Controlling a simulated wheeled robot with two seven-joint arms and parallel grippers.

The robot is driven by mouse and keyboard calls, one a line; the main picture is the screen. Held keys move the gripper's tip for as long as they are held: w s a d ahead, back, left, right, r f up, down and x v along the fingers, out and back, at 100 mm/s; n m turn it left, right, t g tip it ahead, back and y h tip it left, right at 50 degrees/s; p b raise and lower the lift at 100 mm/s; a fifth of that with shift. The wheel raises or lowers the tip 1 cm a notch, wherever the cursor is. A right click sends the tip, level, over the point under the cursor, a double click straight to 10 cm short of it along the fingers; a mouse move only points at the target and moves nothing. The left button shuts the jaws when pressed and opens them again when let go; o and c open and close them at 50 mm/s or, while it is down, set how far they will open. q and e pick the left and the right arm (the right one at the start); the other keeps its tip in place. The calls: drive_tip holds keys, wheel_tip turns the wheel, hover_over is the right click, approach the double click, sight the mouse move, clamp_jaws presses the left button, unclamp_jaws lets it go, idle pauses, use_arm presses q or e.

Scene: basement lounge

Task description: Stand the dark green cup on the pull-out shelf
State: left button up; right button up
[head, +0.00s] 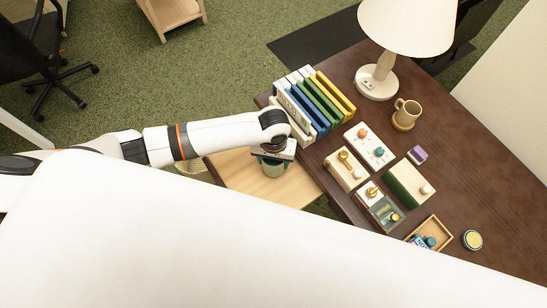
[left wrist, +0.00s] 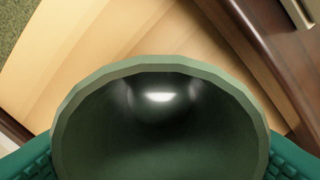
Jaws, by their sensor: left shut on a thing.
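The dark green cup (head: 271,170) is in my left gripper (head: 272,160), over the light wooden pull-out shelf (head: 252,183) in the head view. In the left wrist view the cup (left wrist: 160,125) fills the lower middle, its open mouth toward the camera. The green finger pads (left wrist: 290,160) press on its two sides. The shelf's pale boards (left wrist: 110,50) show behind the cup. I cannot tell whether the cup's base touches the shelf. My right gripper is not in view.
The dark desk (head: 330,170) adjoins the shelf. A row of books (head: 315,100) stands near its edge beside my left gripper. Small boxes (head: 370,145), a mug (head: 406,112) and a lamp (head: 376,80) stand farther right. Bare shelf shows below the cup.

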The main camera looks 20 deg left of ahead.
use_arm(q)
drive_tip(key=shift+f, duration=0.1)
drive_tip(key=o, duration=1.1)
drive_tip(key=shift+c, duration=0.2)
wheel_tip(320, 180, up, 12)
